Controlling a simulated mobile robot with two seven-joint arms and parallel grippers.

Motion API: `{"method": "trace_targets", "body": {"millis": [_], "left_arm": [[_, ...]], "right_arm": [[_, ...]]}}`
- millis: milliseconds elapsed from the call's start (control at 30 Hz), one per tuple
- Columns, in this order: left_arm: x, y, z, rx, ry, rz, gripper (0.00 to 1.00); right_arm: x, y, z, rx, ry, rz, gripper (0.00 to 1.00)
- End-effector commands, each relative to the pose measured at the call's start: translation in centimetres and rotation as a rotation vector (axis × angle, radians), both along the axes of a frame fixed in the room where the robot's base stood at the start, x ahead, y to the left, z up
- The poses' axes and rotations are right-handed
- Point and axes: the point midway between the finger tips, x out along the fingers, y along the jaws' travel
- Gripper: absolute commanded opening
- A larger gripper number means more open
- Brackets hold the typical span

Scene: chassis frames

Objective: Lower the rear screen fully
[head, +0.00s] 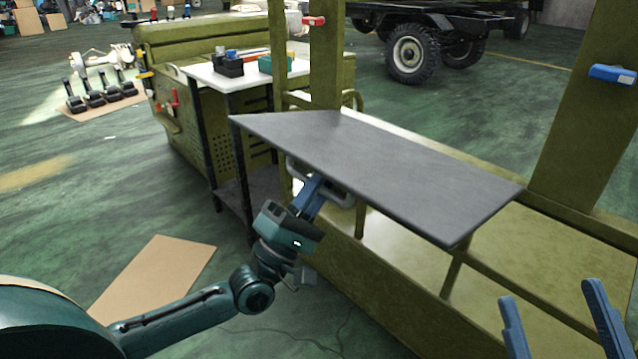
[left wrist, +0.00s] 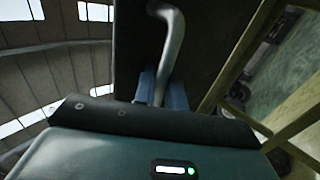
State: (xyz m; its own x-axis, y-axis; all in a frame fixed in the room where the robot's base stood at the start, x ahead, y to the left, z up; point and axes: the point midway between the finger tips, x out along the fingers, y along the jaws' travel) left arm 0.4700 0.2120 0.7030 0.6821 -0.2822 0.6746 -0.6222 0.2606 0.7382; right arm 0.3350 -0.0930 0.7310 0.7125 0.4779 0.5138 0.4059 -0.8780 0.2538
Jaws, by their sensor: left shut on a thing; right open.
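The rear screen (head: 370,165) is a flat dark grey panel, raised and lying roughly level across the olive frame. A curved grey handle (head: 345,198) sits at its near edge, on the underside. My left gripper (head: 312,190) is shut on this handle from below. In the left wrist view, the blue fingers (left wrist: 160,90) close around the bent grey handle (left wrist: 172,40), with the dark screen (left wrist: 130,45) behind it. My right gripper (head: 555,300) is open and empty at the lower right, apart from the screen. The screen's far-side mounting is hidden.
Olive posts carry a red clip (head: 314,21) and a blue clip (head: 612,74). A white-topped bench (head: 215,78) stands left of the frame. A cardboard sheet (head: 155,275) lies on the green floor. A wheeled trailer (head: 412,52) is farther back.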

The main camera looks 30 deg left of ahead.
Motion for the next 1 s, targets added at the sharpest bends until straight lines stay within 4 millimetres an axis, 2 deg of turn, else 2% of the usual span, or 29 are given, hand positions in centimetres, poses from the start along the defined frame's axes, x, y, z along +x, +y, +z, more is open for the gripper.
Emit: {"method": "trace_targets", "body": {"millis": [33, 67, 267, 667, 867, 1000], "left_arm": [[0.1, 0.1, 0.1, 0.003, -0.001, 0.003, 0.00], [0.1, 0.1, 0.1, 0.003, -0.001, 0.003, 0.13], [0.0, 0.1, 0.2, 0.001, -0.005, 0.002, 0.30], [-0.5, 0.2, -0.2, -0.002, -0.006, 0.001, 0.30], [-3.0, 1.3, -2.8, 0.002, 0.002, 0.002, 0.30], [-5.2, 2.2, -5.1, 0.002, 0.006, 0.001, 0.30]], "right_arm": [[0.0, 0.0, 0.0, 0.000, 0.001, 0.000, 0.64], [0.0, 0.0, 0.0, 0.000, 0.001, 0.000, 0.64], [0.0, 0.0, -0.1, 0.001, 0.004, -0.001, 0.64], [0.0, 0.0, 0.0, 0.001, 0.006, 0.000, 0.64], [0.0, 0.0, 0.1, 0.005, 0.032, 0.000, 0.64], [0.0, 0.0, -0.6, 0.009, 0.082, -0.001, 0.64]]}}
